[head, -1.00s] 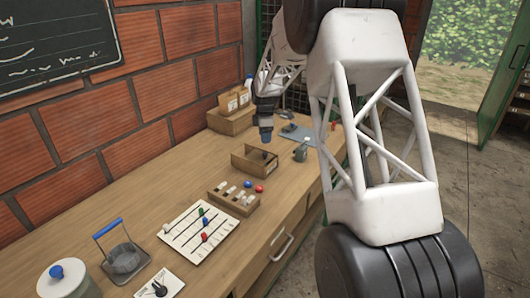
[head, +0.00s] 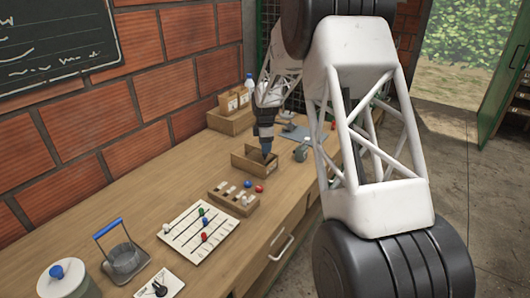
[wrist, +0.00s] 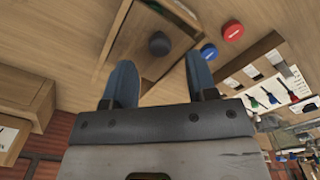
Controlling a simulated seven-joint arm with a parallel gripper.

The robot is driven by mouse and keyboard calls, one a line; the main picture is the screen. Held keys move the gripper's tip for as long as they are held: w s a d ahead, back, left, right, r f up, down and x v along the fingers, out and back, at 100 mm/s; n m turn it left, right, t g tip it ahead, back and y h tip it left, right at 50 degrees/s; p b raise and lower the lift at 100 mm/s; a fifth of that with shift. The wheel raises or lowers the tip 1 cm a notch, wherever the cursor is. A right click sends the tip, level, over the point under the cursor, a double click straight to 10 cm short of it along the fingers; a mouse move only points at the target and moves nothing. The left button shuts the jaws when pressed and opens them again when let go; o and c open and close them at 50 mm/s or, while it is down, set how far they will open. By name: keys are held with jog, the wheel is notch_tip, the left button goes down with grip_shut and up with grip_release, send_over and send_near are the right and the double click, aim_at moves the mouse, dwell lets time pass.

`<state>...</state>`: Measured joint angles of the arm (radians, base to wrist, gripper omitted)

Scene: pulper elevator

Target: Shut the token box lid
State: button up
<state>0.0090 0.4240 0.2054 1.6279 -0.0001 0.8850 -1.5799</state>
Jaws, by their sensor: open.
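The token box (head: 243,164) is a wooden box on the bench, and it also shows at the top of the wrist view (wrist: 118,35). A dark round knob-like piece (wrist: 159,43) sits within its walls; I cannot tell whether it belongs to the lid. The lid's position is unclear. My gripper (head: 267,153) points down over the box in the head view and covers part of it. In the wrist view its blue fingers stand apart, empty (wrist: 161,66), with the dark piece just beyond the gap between them. Contact cannot be made out.
A blue token (head: 248,184) and a red token (head: 259,189) lie beside the box, near a slotted wooden rack (head: 240,208). A white slider board (head: 185,230) lies nearer. A grey object (head: 300,153) stands right of the box. Cardboard boxes (head: 230,118) stand behind. Bare bench lies to the left.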

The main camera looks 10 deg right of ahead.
aim_at(259, 154)
jog(key=shift+f, duration=1.75)
grip_shut()
